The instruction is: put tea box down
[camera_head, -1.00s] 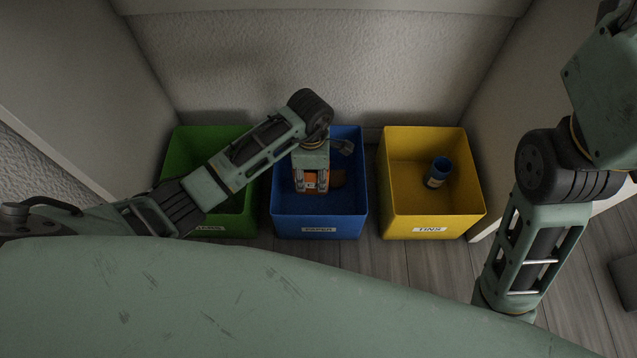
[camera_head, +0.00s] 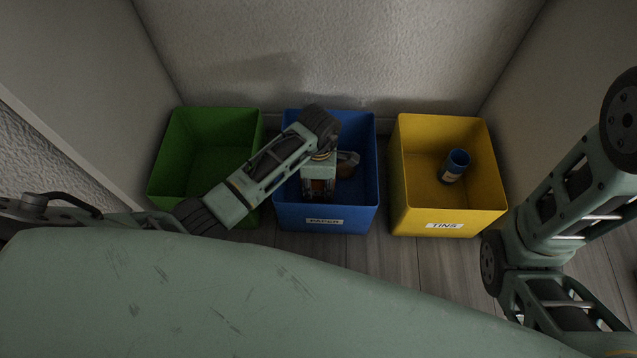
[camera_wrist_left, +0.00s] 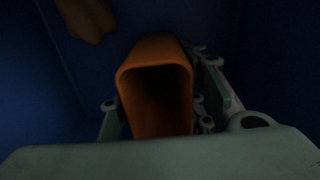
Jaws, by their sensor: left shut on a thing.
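The orange tea box (camera_wrist_left: 157,112) shows in the left wrist view as a rounded, hollow shape with a dark open end. My left gripper (camera_head: 319,189) is shut on it, with fingers on both sides. Gripper and box are inside the blue bin (camera_head: 350,218), whose label seems to read PAPER. In the head view only a small part of the box shows under the gripper. I cannot tell whether it touches the bin floor. My right gripper is out of view; only my right arm shows.
A brown object (camera_wrist_left: 88,18) lies in the blue bin beside the box. A green bin (camera_head: 170,155) stands left, partly behind my left arm. A yellow bin (camera_head: 430,213) labelled TINS stands right with a blue tin (camera_head: 454,166) inside. Walls close in behind and at both sides.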

